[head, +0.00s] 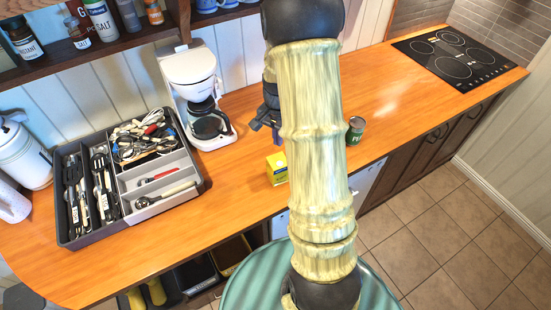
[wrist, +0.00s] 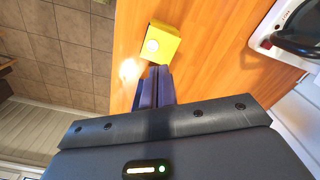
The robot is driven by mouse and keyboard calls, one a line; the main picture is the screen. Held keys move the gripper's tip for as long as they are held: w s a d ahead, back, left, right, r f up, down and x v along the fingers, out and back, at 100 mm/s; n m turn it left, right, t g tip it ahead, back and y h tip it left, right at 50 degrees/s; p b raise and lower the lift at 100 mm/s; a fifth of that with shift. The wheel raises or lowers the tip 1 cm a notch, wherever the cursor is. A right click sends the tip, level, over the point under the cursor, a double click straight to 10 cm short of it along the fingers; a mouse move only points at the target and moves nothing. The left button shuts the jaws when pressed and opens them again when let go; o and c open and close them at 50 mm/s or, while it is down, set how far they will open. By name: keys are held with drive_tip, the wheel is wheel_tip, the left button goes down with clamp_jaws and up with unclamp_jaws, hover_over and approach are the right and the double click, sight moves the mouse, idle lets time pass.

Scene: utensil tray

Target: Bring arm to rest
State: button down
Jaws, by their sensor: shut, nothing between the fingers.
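My arm (head: 318,140) stands raised in the middle of the head view and hides part of the counter behind it. My gripper (head: 257,126) shows beside the arm on its left, above the wooden counter (head: 240,180). In the wrist view the two dark fingers (wrist: 158,72) are together with nothing between them. A yellow box (head: 277,168) stands on the counter below the gripper in the head view; it also shows just beyond the fingertips in the wrist view (wrist: 160,42). The gripper is apart from it as far as I can tell.
A grey utensil tray (head: 90,238) with several utensils lies at the left. A white coffee maker (head: 190,68) stands behind it. A green can (head: 355,130) is right of my arm. A shelf (head: 120,42) with jars hangs above. The counter before the cooktop (head: 452,56) is clear.

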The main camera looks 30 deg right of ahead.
drive_tip(key=shift+r, duration=0.5)
drive_tip(key=s+a+r+n+t+b, duration=0.1)
drive_tip(key=s+a+r+n, duration=0.1)
drive_tip(key=s+a+n, duration=0.3)
drive_tip(key=s+a+r+n+t+b, duration=0.1)
drive_tip(key=s+a+r+n, duration=0.1)
drive_tip(key=s+a+n, duration=0.4)
drive_tip(key=shift+s+a+r+n+t, duration=0.35)
drive_tip(key=shift+s+a, duration=0.4)
drive_tip(key=shift+a, duration=0.5)
